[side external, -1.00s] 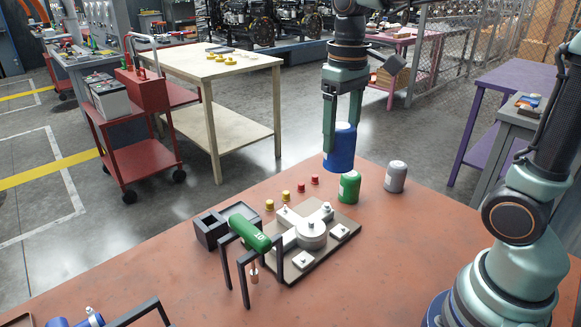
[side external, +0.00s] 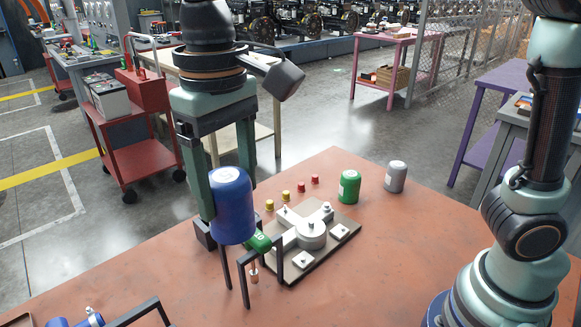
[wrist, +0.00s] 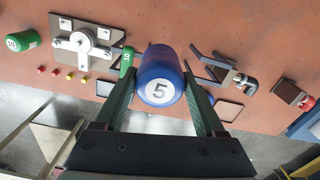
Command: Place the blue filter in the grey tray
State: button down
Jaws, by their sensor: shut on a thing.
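The blue filter (side external: 232,205) is held upright between the fingers of my gripper (side external: 222,190), above the table. In the wrist view the blue filter (wrist: 161,80) shows a white round label with a 5, and a finger of my gripper (wrist: 160,90) lies against each side. The grey tray (side external: 203,237) is dark and mostly hidden behind the filter and a finger in the side view; only a bit of its left side shows. The height of the filter over the tray is hard to tell.
A green cylinder (side external: 258,241) lies on a black stand (side external: 242,280) just beside the held filter. A plate with a metal fixture (side external: 303,240) is to the right. An upright green filter (side external: 349,187) and a grey one (side external: 396,176) stand farther back.

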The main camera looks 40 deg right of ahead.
jog(key=a+f, duration=0.1)
jog(key=f, duration=0.7)
jog(key=s+a+f, duration=0.1)
jog(key=f, duration=0.7)
jog(key=s+a+f, duration=0.1)
jog(key=f, duration=0.8)
jog(key=shift+a, duration=0.1)
jog(key=shift+f, duration=0.2)
grip_release()
jog(key=shift+r, duration=0.1)
notch_tip(320, 180, up, 12)
jog(key=w+d+r+t+y, duration=0.1)
jog(key=w+d+r, duration=0.15)
jog(key=d, duration=0.45)
jog(key=w+d+r+t, duration=0.1)
jog(key=d+r, duration=0.3)
jog(key=d, duration=0.3)
jog(key=s+d+r+m+t, duration=0.1)
jog(key=d, duration=0.6)
jog(key=s+d+r+m+t+h, duration=0.1)
jog(key=s+d+t, duration=0.1)
jog(key=d, duration=0.6)
jog(key=shift+t, duration=0.3)
